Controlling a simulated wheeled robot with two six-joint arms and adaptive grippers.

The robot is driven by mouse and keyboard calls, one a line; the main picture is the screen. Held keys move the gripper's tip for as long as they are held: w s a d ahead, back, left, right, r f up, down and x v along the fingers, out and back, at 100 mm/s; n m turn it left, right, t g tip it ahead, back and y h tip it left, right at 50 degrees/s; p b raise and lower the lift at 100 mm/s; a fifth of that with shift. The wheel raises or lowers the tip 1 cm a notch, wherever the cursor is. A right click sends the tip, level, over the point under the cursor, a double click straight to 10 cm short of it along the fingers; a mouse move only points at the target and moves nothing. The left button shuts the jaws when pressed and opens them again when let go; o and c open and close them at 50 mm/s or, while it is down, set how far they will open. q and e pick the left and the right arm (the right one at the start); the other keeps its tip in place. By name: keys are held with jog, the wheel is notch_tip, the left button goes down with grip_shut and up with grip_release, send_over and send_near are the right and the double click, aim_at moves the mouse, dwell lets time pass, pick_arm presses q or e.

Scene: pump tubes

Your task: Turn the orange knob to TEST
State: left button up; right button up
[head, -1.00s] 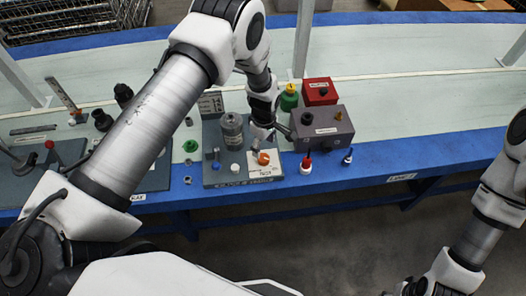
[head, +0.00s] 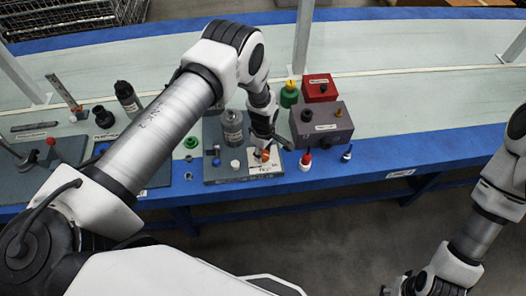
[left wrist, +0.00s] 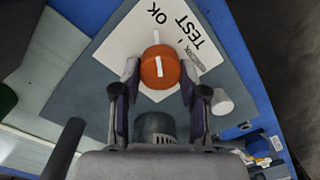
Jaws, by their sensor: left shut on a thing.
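The orange knob (head: 264,156) sits on a white card (head: 266,169) at the front right of a grey board (head: 218,179). In the left wrist view the knob (left wrist: 159,70) has a white pointer mark directed toward the top of the picture. The card (left wrist: 120,50) reads OK at the top and TEST to the upper right; the pointer is not on the TEST side. My left gripper (head: 264,147), also in the left wrist view (left wrist: 159,80), is shut on the knob with one finger on each side. My right gripper is cut off at the bottom right of the head view.
A grey bottle (head: 232,128) and a white cap (head: 235,164) stand on the board beside my left gripper. The blue table edge (head: 385,160) lies in front.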

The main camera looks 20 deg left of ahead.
pick_arm(q)
jog(key=shift+f+m+b, duration=0.15)
jog(key=shift+m+b, duration=0.8)
jog(key=shift+m, duration=0.25)
jog(key=m+b, duration=0.1)
jog(key=m, duration=0.1)
jog(key=shift+w+m, duration=0.1)
jog(key=shift+m, duration=0.2)
jog(key=m+b, duration=0.1)
jog(key=m, duration=0.1)
jog(key=shift+m, duration=0.3)
jog(key=shift+d+m+b, duration=0.1)
jog(key=shift+m+b, duration=0.5)
jog(key=shift+m, duration=1)
jog(key=o, duration=1.1)
jog(key=shift+o, duration=0.2)
